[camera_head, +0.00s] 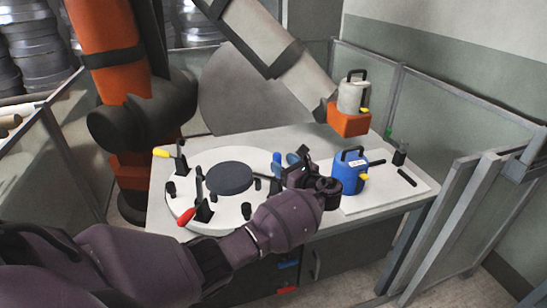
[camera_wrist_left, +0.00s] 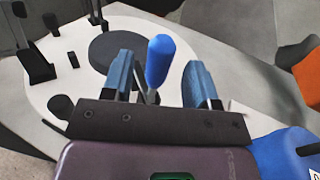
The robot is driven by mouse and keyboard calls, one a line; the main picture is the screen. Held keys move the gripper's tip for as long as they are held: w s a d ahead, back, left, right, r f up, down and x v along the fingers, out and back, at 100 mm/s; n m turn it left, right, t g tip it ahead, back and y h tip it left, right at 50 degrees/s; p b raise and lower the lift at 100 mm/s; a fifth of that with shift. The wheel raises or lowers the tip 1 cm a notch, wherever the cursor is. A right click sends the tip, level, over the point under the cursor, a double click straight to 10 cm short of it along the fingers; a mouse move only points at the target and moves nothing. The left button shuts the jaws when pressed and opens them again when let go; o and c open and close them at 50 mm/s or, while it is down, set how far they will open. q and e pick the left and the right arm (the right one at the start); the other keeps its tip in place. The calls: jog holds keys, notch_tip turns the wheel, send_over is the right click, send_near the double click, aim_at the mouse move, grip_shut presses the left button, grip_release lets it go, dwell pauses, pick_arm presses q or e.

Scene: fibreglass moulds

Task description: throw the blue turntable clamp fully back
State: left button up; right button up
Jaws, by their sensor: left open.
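The blue turntable clamp stands at the right side of the white turntable (camera_head: 228,212). Its blue handle (camera_head: 277,162) points up in the head view. In the left wrist view the rounded blue handle (camera_wrist_left: 160,58) stands between my two fingers, with a visible gap on both sides. My left gripper (camera_head: 286,162) is open around or just behind the handle; exact depth is hard to tell. It also shows in the left wrist view (camera_wrist_left: 162,82), with nothing gripped. The clamp's base is partly hidden by my gripper. My right gripper is out of view.
A yellow-handled clamp (camera_head: 162,153) and a red-handled clamp (camera_head: 187,216) also stand on the turntable, around a dark disc (camera_head: 230,178). A blue canister (camera_head: 348,174) stands close right of my gripper.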

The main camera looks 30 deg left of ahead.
aim_at(277, 157)
pick_arm(q)
jog(key=x, duration=0.4)
jog(key=shift+w+a, duration=0.1)
jog(key=shift+a, duration=0.1)
jog(key=shift+w+a, duration=0.1)
jog(key=shift+a, duration=0.15)
jog(key=c, duration=1)
jog(key=shift+d, duration=0.1)
grip_shut()
jog(key=shift+d+m+y, duration=0.4)
jog(key=shift+d+y, duration=0.1)
jog(key=shift+y, duration=0.2)
jog(key=shift+w+d+m+t+y, duration=0.1)
jog(key=shift+d+m+t+y, duration=0.2)
jog(key=shift+d+t+y, duration=0.25)
jog(key=shift+w+d+f+m+t+y+b, duration=0.1)
jog(key=shift+d+f+m+t+y+b, duration=0.2)
jog(key=shift+d+m+t+y, duration=0.45)
jog(key=shift+d+f+m+t+y+b, duration=0.1)
jog(key=shift+d+m+t+y+b, duration=0.25)
jog(key=shift+d+m+t+y, duration=0.35)
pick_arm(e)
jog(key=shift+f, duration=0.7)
